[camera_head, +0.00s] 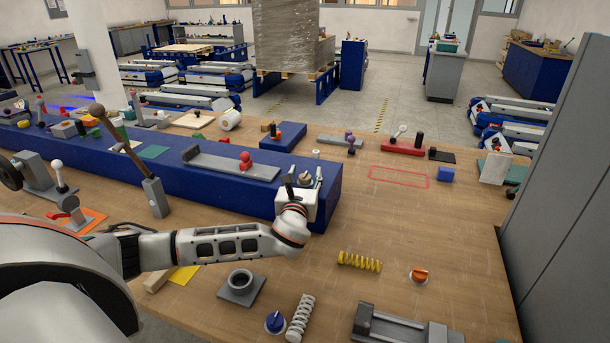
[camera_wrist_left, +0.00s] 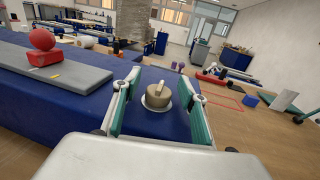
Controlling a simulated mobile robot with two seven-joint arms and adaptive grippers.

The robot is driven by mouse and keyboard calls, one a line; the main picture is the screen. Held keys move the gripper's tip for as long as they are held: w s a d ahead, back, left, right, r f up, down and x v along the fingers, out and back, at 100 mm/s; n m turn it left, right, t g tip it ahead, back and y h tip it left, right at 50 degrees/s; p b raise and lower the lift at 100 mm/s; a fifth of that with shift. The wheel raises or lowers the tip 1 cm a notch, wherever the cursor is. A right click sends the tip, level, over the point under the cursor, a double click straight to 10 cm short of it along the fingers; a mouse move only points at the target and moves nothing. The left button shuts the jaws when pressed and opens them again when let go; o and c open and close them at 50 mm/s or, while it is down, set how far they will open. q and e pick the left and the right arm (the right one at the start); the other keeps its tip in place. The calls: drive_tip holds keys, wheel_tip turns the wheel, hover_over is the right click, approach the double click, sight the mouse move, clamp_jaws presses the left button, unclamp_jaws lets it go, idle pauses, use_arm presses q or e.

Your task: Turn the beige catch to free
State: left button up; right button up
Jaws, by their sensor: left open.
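The beige catch (camera_wrist_left: 158,97) is a round knob with a raised grip bar, on a white disc at the right end of the blue block (camera_wrist_left: 166,122). Its bar points up and slightly right in the left wrist view. It also shows, partly hidden by the gripper, in the head view (camera_head: 305,177). My left gripper (camera_wrist_left: 159,103) is open, its two teal-lined fingers on either side of the catch with gaps on both sides. In the head view my left gripper (camera_head: 304,182) is over the block's right end. My right gripper is not in view.
A grey rail with a red knob (camera_head: 245,161) lies on the block left of the gripper. Table right of the block is partly clear.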

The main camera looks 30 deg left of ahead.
use_arm(q)
drive_tip(key=c, duration=1.1)
